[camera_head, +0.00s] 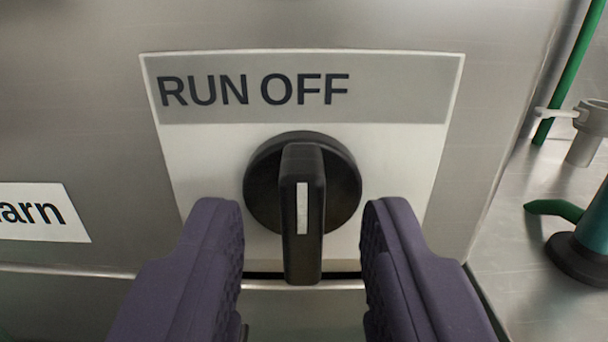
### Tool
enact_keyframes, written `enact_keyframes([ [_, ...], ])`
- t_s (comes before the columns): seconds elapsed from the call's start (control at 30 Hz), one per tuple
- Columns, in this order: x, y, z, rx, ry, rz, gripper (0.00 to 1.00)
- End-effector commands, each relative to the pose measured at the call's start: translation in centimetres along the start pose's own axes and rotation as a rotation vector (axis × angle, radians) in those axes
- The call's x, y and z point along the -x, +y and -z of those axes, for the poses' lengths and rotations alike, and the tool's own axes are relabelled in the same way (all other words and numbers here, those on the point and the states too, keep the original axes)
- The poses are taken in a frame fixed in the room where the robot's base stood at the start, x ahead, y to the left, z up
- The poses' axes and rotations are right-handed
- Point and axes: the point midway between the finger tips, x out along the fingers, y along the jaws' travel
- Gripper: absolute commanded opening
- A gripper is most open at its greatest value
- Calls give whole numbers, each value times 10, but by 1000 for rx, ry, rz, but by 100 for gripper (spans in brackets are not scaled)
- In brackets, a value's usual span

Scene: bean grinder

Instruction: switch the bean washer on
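A black rotary knob (303,190) sits on a white and grey label plate (400,155) on the steel machine front. The plate reads "RUN OFF" across its top. The knob's raised bar stands vertical, with a white stripe facing me. My gripper (303,225) is open, with one dark purple finger on each side of the knob's bar. Gaps show between the fingers and the bar. I cannot tell how far the fingertips are from the panel in depth.
Right of the machine's edge, a steel surface (535,265) holds a teal object with a dark base (585,250). A green pipe (572,70) and a grey fitting (590,120) stand behind it.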

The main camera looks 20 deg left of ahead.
Motion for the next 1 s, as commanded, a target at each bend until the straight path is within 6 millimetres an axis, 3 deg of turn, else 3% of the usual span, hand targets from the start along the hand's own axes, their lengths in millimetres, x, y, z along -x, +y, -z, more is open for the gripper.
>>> enact_keyframes([
  [0.13,-10,0,0,0,1,-1,38],
  [0.37,-11,0,1,0,0,0,38],
  [0.53,-10,0,1,0,0,0,0],
  [1.0,-11,0,1,76,1,1,0],
])
